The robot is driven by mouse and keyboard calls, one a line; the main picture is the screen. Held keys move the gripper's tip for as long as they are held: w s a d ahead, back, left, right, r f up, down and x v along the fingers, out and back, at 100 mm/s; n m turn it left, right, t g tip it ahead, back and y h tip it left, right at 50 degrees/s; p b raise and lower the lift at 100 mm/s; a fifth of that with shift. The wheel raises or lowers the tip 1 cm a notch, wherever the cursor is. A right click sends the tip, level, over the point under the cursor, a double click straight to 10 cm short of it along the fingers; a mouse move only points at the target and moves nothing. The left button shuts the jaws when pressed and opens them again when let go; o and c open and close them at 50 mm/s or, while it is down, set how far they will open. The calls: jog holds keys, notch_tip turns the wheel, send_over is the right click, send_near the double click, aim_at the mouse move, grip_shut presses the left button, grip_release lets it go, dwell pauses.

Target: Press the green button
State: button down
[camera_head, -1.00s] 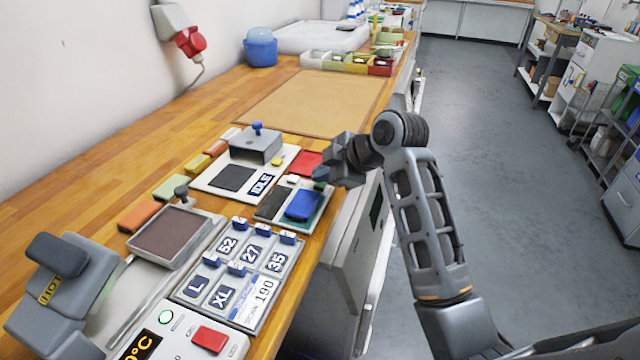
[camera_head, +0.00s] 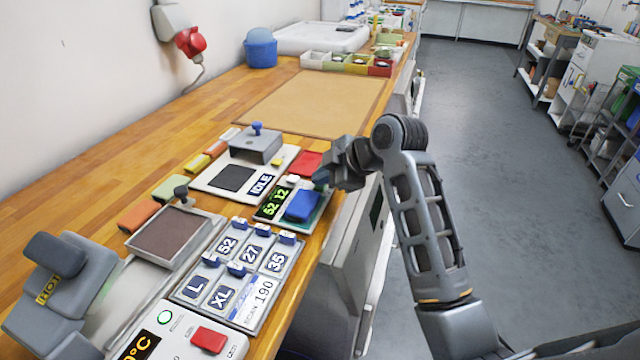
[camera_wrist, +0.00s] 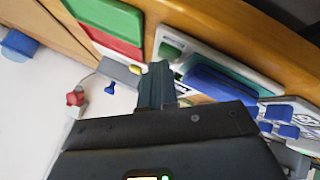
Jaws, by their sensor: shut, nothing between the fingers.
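In the wrist view, a dark green square button (camera_wrist: 170,50) sits on a white-edged unit just past my fingertips. It is hidden or too small to tell in the head view. My gripper (camera_head: 322,178) is shut and empty, low over the right side of that unit near the bench edge. It also shows in the wrist view (camera_wrist: 157,78), with the tips beside the green button; I cannot tell whether they touch. The unit's small display (camera_head: 272,204) shows green digits, beside a blue block (camera_head: 303,206). A round green-lit button (camera_head: 165,317) is on the press panel at front left.
The red pad (camera_head: 306,163) lies behind the unit, and a label panel (camera_head: 238,270) lies in front. A grey stamp device (camera_head: 256,146) stands to the left. The press (camera_head: 60,285) is at front left. The brown mat (camera_head: 310,105) further back is clear.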

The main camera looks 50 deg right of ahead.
aim_at(324, 188)
jog(key=shift+r, duration=0.1)
jog(key=shift+r+p, duration=0.8)
jog(key=shift+p, duration=0.05)
jog(key=shift+r, duration=0.1)
notch_tip(324, 188, up, 5)
jog(key=p, duration=0.4)
dwell(0.7)
